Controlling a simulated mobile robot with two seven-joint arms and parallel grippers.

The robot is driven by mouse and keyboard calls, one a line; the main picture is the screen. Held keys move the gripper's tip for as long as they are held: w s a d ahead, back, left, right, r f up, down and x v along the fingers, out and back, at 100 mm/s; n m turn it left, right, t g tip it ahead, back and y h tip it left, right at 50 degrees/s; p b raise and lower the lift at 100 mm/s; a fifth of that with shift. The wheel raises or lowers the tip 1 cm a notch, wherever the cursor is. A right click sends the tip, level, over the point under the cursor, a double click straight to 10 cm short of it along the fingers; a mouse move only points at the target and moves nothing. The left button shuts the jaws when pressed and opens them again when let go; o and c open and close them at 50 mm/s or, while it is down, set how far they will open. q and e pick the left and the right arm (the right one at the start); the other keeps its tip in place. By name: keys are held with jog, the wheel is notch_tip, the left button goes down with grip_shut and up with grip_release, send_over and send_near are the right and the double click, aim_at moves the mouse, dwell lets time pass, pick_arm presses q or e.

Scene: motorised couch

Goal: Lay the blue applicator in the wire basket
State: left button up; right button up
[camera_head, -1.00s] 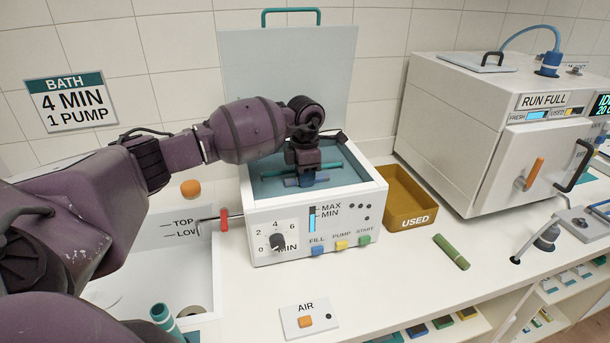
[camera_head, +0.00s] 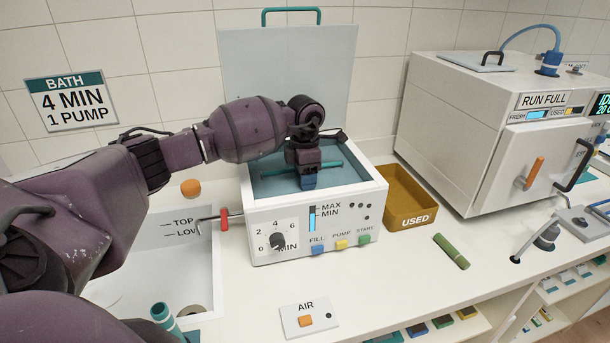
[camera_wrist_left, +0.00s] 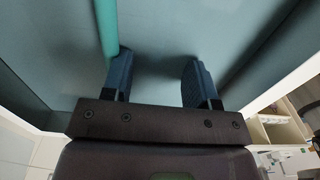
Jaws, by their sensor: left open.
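My left gripper (camera_head: 308,182) hangs down over the open bath (camera_head: 258,190), with its fingertips inside the bath's rim. In the left wrist view its two blue fingers (camera_wrist_left: 160,80) are apart, with nothing between them. A teal bar (camera_head: 330,164) runs across the bath behind the gripper and passes beside one finger in the left wrist view (camera_wrist_left: 106,28). I cannot tell whether it belongs to the wire basket. No basket wires show, and the blue applicator is not visible now; the blue-grey bath surface hides what is below. My right gripper is out of view.
The bath's raised lid (camera_head: 285,65) stands behind. An ochre USED bin (camera_head: 408,205) sits right of the bath, with a green cylinder (camera_head: 451,251) on the counter. A red-collared tap or lever (camera_head: 224,219) sticks out at the left, over a white sink (camera_head: 150,270).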

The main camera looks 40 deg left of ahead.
pick_arm(q)
jog(key=shift+r, duration=0.15)
jog(key=shift+r+p, duration=0.45)
jog(key=shift+r, duration=0.2)
notch_tip(320, 180, up, 9)
jog(key=p, duration=0.3)
jog(key=shift+r+p, duration=0.15)
jog(key=shift+p, duration=0.25)
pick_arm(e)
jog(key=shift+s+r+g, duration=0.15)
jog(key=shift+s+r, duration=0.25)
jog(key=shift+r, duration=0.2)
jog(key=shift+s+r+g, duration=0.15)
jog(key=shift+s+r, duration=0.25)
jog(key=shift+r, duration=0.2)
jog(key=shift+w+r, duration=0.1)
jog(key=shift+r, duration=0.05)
pick_arm(q)
jog(key=shift+s, duration=0.1)
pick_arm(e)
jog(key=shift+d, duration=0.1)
